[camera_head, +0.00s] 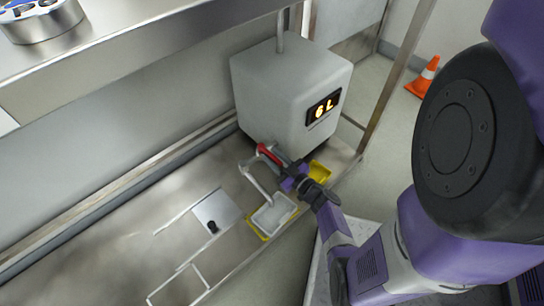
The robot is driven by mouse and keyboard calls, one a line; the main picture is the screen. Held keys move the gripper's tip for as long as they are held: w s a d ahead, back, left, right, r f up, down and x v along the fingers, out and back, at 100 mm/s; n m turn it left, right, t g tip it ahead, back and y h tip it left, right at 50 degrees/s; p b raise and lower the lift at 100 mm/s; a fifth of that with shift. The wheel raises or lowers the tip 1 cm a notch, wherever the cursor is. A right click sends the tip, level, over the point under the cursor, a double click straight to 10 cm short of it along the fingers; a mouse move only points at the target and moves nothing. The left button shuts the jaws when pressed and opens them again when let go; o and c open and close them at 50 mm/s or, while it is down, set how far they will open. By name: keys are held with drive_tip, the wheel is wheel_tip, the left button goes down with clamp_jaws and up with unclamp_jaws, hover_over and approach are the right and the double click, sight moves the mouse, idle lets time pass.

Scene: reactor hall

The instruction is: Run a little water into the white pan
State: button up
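The white pan (274,213) sits at the front of the metal counter (130,240), on a yellow-edged spot. A pale spout (252,180) comes out beside the grey water box (292,95) and bends down toward the pan. A red lever (269,154) is at the spout's base, below the box. My gripper (284,170) reaches in from the right and is right at the lever's lower end. Its fingers are small and dark here, so I cannot tell whether they touch or close on the lever. No water stream is distinguishable.
The box has a lit orange display (322,108). A yellow tray (319,172) lies right of my gripper. A white plate with a black knob (216,212) and a pale frame (178,286) are on the counter's left. An orange cone (424,78) stands on the floor behind.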

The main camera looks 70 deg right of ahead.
clamp_jaws()
idle(1.2)
